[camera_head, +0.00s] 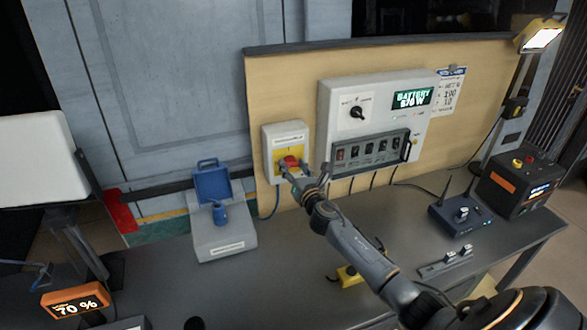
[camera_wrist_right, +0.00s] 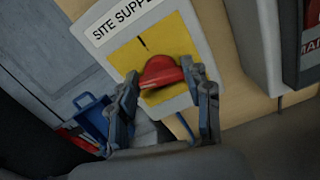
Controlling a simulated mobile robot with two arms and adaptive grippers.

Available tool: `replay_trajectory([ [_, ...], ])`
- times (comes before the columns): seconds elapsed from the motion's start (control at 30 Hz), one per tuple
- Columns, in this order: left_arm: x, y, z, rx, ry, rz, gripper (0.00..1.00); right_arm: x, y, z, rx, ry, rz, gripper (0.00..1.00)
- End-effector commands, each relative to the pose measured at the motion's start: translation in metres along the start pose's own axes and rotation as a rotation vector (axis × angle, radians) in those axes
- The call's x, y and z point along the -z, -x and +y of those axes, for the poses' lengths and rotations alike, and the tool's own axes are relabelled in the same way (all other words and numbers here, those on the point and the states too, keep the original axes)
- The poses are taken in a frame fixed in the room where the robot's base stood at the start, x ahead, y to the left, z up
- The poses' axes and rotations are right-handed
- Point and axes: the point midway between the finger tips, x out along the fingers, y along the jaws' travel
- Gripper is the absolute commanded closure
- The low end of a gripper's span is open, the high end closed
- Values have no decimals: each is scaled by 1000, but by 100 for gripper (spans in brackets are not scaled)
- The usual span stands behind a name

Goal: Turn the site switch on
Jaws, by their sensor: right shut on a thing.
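The site switch is a pale grey box with a yellow plate (camera_wrist_right: 133,58) and a red knob (camera_wrist_right: 161,72), fixed to the wooden board. In the head view the box (camera_head: 286,138) hangs left of the battery panel, and its red knob (camera_head: 291,161) is partly covered by my gripper. My right gripper (camera_head: 290,172) is at the knob. In the wrist view its two fingers (camera_wrist_right: 166,84) stand on either side of the red knob and are shut on it. A black mark shows on the yellow plate above the knob. My left gripper is not in view.
The battery panel (camera_head: 335,100) with a dial and a row of switches is just right of the box. A grey case with a blue lid (camera_head: 211,183) stands to the left. A blue router (camera_head: 459,217) and a black power unit (camera_head: 517,185) stand on the right of the bench.

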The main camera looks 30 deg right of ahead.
Motion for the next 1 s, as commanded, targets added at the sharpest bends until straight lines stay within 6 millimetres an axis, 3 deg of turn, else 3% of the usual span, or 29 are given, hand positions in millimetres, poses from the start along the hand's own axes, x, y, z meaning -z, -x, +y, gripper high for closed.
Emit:
replay_trajectory([
  [1.0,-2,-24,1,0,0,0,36,3,0,-4,1,-961,-1,82],
])
